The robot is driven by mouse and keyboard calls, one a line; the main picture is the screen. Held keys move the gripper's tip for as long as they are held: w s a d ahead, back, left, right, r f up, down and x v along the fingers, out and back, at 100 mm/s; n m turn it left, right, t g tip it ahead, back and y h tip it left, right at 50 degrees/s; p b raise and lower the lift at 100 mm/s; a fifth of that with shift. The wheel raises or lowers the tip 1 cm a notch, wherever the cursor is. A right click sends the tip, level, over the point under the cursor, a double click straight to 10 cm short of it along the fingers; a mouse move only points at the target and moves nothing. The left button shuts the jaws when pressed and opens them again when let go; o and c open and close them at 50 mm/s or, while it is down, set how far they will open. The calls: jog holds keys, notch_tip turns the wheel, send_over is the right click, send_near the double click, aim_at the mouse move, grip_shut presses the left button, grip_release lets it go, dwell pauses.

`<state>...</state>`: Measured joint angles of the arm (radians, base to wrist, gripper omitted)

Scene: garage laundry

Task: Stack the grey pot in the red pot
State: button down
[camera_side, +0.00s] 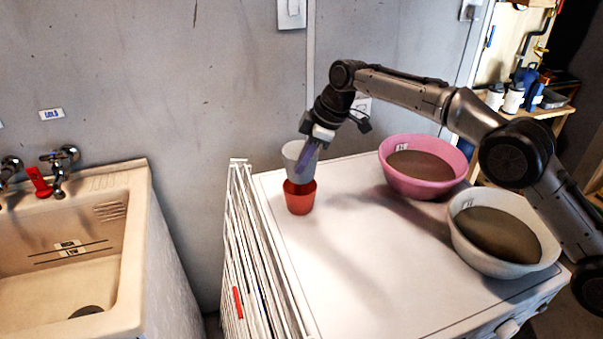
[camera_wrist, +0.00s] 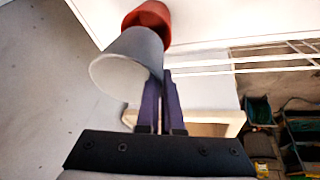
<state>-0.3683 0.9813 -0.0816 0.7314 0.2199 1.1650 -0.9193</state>
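The red pot (camera_side: 299,202) stands upright on the white appliance top near its left back corner. The grey pot (camera_side: 292,152) is directly above it, roughly upright, its lower end at the red pot's mouth. Whether its base is inside the rim or just over it, I cannot tell. My gripper (camera_side: 307,158) comes down from the upper right, its fingers at the grey pot's right side. In the wrist view, the fingers (camera_wrist: 160,88) are close together on the wall of the grey pot (camera_wrist: 135,62), and the red pot (camera_wrist: 152,20) shows partly behind it.
A pink bowl (camera_side: 396,181) and a white bowl (camera_side: 474,253), both with brown insides, stand to the right on the appliance top (camera_side: 350,270). A white folded rack (camera_side: 243,230) stands along its left side. The sink (camera_side: 130,265) is further left. The top's front middle is clear.

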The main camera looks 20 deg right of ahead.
aim_at(302, 178)
jog(key=shift+w+f, duration=0.15)
jog(key=shift+f, duration=1.55)
jog(key=shift+f, duration=0.6)
jog(key=c, duration=1.1)
grip_release()
jog(key=shift+o, duration=0.2)
jog(key=shift+r, duration=0.5)
jog(key=v, duration=1.2)
jog(key=shift+r, duration=0.1)
